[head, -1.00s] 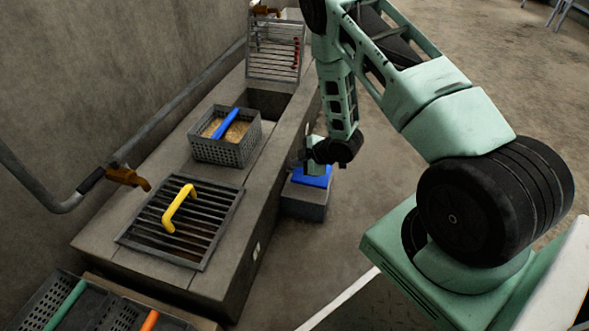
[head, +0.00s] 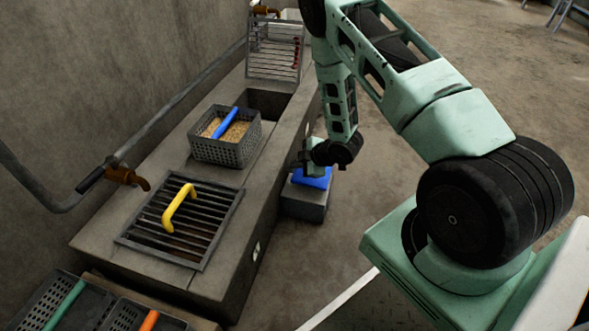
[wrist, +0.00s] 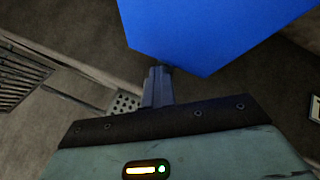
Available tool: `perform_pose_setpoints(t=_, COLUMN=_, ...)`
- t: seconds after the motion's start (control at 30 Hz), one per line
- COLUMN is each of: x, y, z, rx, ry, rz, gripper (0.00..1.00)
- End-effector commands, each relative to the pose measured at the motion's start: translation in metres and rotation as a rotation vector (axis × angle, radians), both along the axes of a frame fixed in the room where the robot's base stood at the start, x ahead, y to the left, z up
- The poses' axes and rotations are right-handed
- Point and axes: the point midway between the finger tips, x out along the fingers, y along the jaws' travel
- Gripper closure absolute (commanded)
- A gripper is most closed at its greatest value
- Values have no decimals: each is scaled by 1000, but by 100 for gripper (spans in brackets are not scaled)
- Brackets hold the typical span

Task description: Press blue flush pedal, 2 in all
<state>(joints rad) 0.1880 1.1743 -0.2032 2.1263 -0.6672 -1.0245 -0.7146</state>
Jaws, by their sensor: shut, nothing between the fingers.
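The blue flush pedal (head: 312,179) sits on top of a low grey block (head: 305,204) on the floor, against the right side of the long counter. In the wrist view the pedal (wrist: 205,32) is large, at the top. My gripper (wrist: 160,72) is shut and empty, its fingertips at the pedal's near edge in that view. In the head view my gripper (head: 307,168) is just above the pedal's left part and partly hides it. I cannot tell whether the fingertips touch the pedal.
The counter (head: 212,281) carries a grate with a yellow handle (head: 178,204) and a grey basket of grain (head: 226,153) with a blue handle. An upright rack (head: 275,50) stands at the far end. More baskets (head: 75,302) are at the lower left. Floor to the right is open.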

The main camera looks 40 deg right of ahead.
Motion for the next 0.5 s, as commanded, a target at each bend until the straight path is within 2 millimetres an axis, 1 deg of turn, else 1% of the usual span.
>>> perform_pose_setpoints(t=0.03, x=-2, y=-1, z=-4, rx=-2, ry=7, rz=-2, gripper=100)
perform_pose_setpoints(t=0.5, x=-3, y=-2, z=-11, rx=-3, ry=12, rz=-3, gripper=100)
